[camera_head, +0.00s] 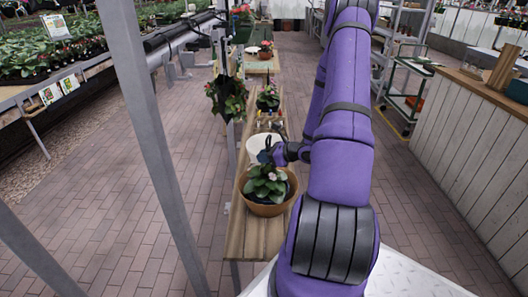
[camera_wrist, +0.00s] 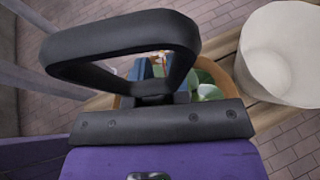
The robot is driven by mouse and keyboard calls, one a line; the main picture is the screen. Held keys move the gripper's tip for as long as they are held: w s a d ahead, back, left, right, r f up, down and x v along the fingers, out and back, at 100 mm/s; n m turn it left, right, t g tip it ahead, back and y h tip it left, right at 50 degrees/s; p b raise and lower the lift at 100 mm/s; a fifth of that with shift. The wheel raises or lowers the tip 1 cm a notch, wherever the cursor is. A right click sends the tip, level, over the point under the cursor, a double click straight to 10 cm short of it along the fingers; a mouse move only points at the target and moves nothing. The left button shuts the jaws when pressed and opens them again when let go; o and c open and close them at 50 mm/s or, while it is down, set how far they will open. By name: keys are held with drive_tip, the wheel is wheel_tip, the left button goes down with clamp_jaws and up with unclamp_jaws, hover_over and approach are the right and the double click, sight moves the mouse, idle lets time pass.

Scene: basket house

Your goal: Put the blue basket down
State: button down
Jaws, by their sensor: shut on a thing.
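My gripper (camera_head: 270,153) is at the narrow wooden bench, just above the potted plant and in front of the white pot. In the wrist view, a blue thing (camera_wrist: 143,70), which I take to be the blue basket, shows in part through the black loop at my wrist. My gripper is shut on it. Most of the basket is hidden by the loop and the arm, so I cannot tell whether it touches the bench (camera_head: 253,235).
A terracotta pot (camera_head: 267,209) with a leafy plant stands on the bench below my gripper. A white pot (camera_wrist: 285,50) stands beside it. More plants stand farther along. A grey metal post (camera_head: 150,130) rises at the left. The bench's near end is bare.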

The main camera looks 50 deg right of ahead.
drive_tip(key=shift+f, duration=0.15)
drive_tip(key=c, duration=1.1)
unclamp_jaws()
